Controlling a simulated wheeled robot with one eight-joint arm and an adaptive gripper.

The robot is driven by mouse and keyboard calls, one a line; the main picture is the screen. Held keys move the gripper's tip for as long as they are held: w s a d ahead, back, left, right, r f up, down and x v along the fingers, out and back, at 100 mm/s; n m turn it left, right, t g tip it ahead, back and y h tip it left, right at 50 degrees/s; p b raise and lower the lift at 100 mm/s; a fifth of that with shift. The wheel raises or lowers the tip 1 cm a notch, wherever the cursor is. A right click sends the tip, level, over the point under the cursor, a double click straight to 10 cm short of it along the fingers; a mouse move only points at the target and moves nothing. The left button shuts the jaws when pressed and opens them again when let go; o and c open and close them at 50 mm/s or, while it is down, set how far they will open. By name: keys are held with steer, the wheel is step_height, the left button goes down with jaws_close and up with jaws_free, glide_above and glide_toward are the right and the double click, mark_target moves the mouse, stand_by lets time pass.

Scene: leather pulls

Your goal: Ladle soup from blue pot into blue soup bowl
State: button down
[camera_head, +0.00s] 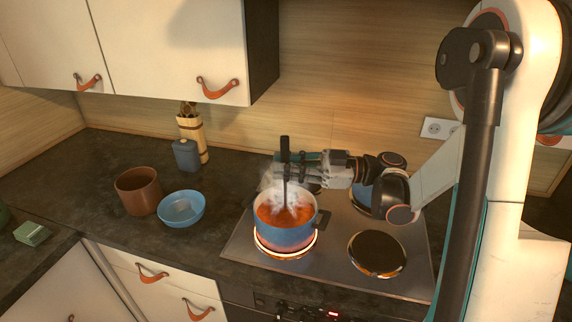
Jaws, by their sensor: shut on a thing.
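The blue pot (283,237) stands on the glowing front-left burner of the stove, filled with steaming orange-red soup (275,214). My gripper (287,170) is above the pot's back rim, reaching in from the right. It is shut on the dark, upright handle of the ladle (285,148). The lower end of the ladle goes down into the soup, and its bowl is hidden by soup and steam. The blue soup bowl (181,208) sits on the dark counter to the left of the pot and looks empty.
A brown pot (138,190) stands left of the bowl. A dark blue canister (186,156) and a utensil holder (193,136) stand behind. A green sponge (32,233) lies far left. Bare counter lies between bowl and stove (330,271). Cabinets (170,45) hang above.

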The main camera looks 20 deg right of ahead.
mark_target(286, 146)
steer(key=shift+f+b, duration=2.45)
steer(key=shift+f, duration=0.65)
steer(key=shift+r, duration=0.2)
steer(key=shift+r+p, duration=3.9)
steer(key=shift+r, duration=1.75)
steer(key=shift+w, duration=0.1)
